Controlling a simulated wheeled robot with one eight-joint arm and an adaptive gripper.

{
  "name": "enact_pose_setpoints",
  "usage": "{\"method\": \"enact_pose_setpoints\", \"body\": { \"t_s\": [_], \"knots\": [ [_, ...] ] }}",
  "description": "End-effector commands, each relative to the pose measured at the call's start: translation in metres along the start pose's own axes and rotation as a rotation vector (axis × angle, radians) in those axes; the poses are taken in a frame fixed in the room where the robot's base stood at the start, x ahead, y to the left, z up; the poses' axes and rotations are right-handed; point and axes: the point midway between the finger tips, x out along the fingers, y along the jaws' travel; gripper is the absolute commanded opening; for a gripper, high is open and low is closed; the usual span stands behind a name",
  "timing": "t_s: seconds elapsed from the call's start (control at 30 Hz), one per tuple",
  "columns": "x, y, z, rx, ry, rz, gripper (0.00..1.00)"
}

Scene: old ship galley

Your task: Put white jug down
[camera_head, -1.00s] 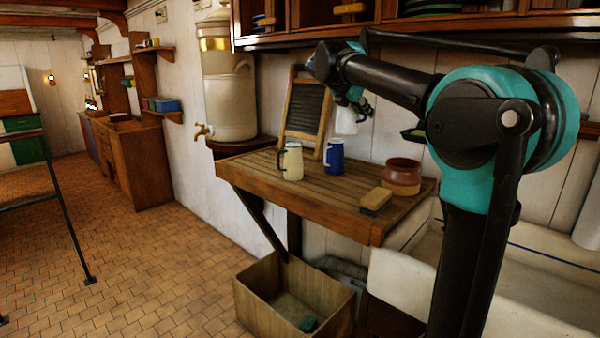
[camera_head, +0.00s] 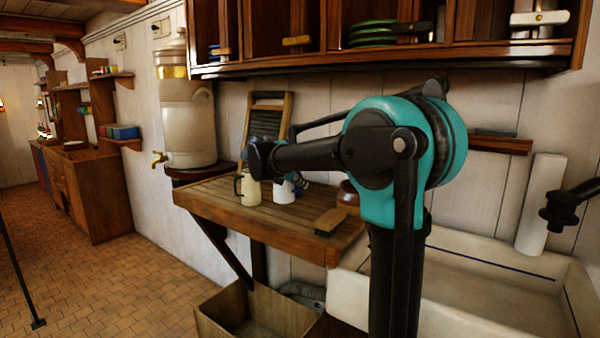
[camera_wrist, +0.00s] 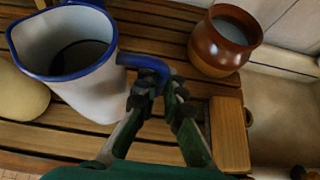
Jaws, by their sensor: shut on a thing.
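The white jug (camera_wrist: 80,90) has a blue rim and a blue handle and is upright in the wrist view. My gripper (camera_wrist: 160,90) is shut on its handle, to the right of the body. In the head view the jug (camera_head: 284,191) is low over the slatted wooden counter (camera_head: 215,195), partly behind my arm. I cannot tell whether its base touches the slats. In the head view my gripper is mostly hidden by my arm.
A cream mug (camera_head: 249,190) stands just left of the jug. A brown pot (camera_wrist: 222,45) and a wooden block (camera_wrist: 230,135) are to its right on the counter. A washboard (camera_head: 266,120) leans on the wall. A white sink (camera_head: 470,290) adjoins the counter's right.

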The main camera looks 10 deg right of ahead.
Motion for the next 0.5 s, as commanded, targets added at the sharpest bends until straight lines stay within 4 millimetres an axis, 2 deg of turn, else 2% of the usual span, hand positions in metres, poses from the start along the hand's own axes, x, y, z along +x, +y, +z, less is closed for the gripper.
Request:
{"method": "enact_pose_setpoints", "body": {
  "t_s": [0.23,0.5],
  "knots": [
    [0.006,0.000,-0.009,0.000,-0.001,0.000,0.00],
    [0.023,-0.001,-0.033,0.000,-0.001,0.000,0.00]
  ]
}}
